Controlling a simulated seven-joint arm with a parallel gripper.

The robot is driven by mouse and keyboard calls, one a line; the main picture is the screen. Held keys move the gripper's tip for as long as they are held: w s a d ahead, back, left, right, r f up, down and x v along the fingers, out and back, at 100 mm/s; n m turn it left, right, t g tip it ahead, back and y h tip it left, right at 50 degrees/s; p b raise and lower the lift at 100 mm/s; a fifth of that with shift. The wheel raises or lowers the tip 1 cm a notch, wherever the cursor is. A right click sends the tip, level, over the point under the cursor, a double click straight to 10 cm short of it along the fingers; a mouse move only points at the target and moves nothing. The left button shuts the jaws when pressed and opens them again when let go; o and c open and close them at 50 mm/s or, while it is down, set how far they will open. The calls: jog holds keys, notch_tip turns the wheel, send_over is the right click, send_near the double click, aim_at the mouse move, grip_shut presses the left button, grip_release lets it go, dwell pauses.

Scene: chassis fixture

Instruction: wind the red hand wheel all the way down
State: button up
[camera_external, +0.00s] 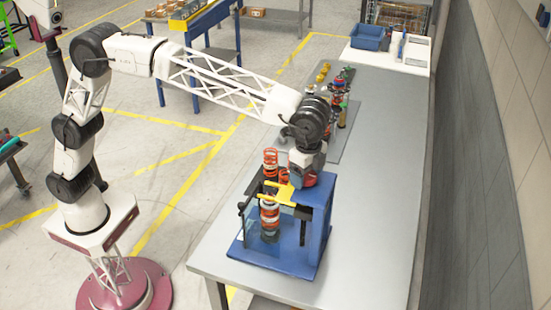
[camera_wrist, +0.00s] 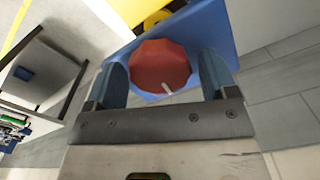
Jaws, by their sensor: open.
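The red hand wheel (camera_wrist: 160,66) is a faceted knob with a pale mark near its lower edge, on top of the blue fixture (camera_wrist: 215,25). In the wrist view my gripper (camera_wrist: 165,80) is open, with one blue-grey finger on each side of the wheel. Whether the fingers touch its rim I cannot tell. In the external view the wheel (camera_external: 318,180) shows only in part under my gripper (camera_external: 305,178). The blue fixture (camera_external: 318,225) stands on the grey table. A yellow clamp arm (camera_external: 277,191) reaches left over an orange and dark spring stack (camera_external: 269,215).
More coloured spring and damper parts (camera_external: 340,90) stand on a mat farther back on the table (camera_external: 385,150). A blue bin (camera_external: 369,37) is at the far end. The table's right side is clear, and a grey wall runs beyond it.

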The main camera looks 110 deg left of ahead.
jog(key=n, duration=0.4)
jog(key=shift+n, duration=0.3)
jog(key=n, duration=0.9)
jog(key=shift+n, duration=1.7)
